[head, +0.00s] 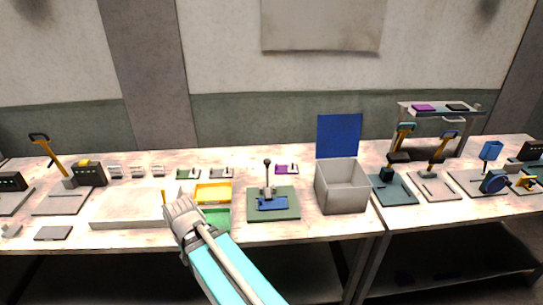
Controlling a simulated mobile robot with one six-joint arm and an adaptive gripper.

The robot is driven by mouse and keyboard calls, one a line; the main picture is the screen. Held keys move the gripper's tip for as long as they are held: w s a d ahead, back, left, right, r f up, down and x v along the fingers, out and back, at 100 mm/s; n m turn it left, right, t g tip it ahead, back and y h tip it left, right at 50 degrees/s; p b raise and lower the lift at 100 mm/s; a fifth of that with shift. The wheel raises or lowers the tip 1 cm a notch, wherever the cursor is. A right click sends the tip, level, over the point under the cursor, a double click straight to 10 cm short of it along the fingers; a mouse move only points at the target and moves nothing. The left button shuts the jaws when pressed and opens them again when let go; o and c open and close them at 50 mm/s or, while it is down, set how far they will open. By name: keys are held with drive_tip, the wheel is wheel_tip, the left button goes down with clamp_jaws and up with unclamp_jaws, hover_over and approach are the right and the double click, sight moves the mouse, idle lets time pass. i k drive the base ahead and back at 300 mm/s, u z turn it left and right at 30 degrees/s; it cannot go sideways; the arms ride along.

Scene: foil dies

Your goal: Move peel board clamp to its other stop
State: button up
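A dark green board (287,212) lies on the bench right of my gripper, with an upright black-knobbed lever (267,172) at its back and a blue plate (272,203) lying on it. It may be the peel board with its clamp, but I cannot tell for sure. The lever stands about upright; its stops are too small to make out. My gripper (174,206) is over the bench's front part, left of this board and apart from it. Its fingers point away from the camera, and their opening cannot be made out.
A yellow tray (213,187) and a green tray (222,224) lie close to my gripper, beside a pale slab (120,205). A grey box (342,200) with a raised blue lid (339,136) stands right of the board. Several lever fixtures fill both bench ends.

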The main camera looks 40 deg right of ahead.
sight(267, 162)
drive_tip(key=z, duration=0.5)
drive_tip(key=i, duration=0.75)
drive_tip(key=z, duration=0.55)
drive_tip(key=k, duration=0.95)
drive_tip(key=z, duration=0.15)
drive_tip(key=i, duration=0.6)
